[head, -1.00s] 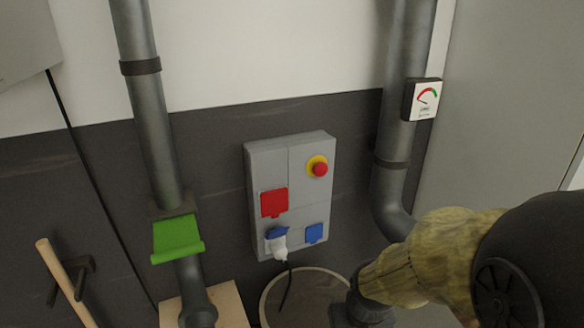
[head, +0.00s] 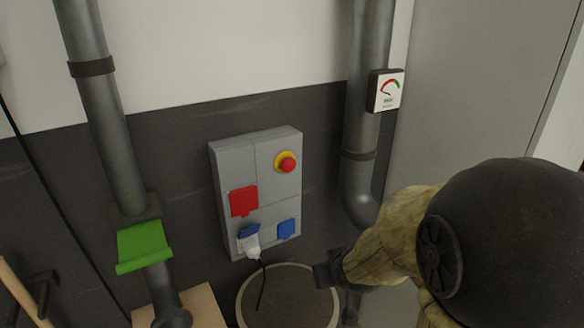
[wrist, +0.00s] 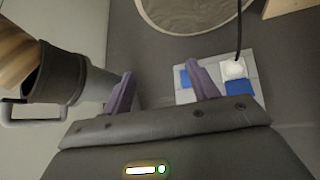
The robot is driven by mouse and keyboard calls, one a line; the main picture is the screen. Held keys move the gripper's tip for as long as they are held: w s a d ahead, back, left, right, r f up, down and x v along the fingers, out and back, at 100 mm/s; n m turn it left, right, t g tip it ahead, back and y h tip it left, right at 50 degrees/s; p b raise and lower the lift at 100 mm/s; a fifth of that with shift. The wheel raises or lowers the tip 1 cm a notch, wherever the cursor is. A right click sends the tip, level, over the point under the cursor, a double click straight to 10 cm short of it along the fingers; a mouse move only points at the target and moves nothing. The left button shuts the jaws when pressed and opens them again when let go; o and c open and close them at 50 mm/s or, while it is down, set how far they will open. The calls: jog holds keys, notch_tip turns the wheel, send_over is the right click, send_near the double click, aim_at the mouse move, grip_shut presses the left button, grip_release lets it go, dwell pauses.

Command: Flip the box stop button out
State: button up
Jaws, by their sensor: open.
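The grey wall box (head: 233,171) hangs on the dark lower wall in the head view. Its red stop button (head: 288,165) sits on a yellow ring at the upper right of the box. My gripper shows in the wrist view (wrist: 160,90) with two purple fingers spread apart and nothing between them. In that view the lower part of the box (wrist: 262,97) is behind the right finger, and the stop button is not visible. In the head view my arm is at the lower right and the fingers cannot be made out. The gripper is apart from the button.
The box also has a red cover (head: 243,201), a blue cover (head: 286,229) and a white plug (head: 250,245) with a black cable. A round-topped bin (head: 287,300) stands below.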

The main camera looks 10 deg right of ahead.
jog(key=w+r+n+t+y, duration=0.2)
jog(key=r+t+y, duration=0.1)
jog(key=r, duration=0.4)
jog(key=w+r+n+t+y, duration=0.2)
jog(key=r+t+y, duration=0.1)
jog(key=r+t, duration=0.3)
notch_tip(320, 180, up, 2)
jog(key=shift+w+d+r+n, duration=0.15)
jog(key=shift+w+n, duration=0.1)
jog(key=shift+n, duration=0.15)
jog(key=p, duration=0.7)
send_near(290, 167)
jog(key=x, duration=0.9)
jog(key=shift+w, duration=0.25)
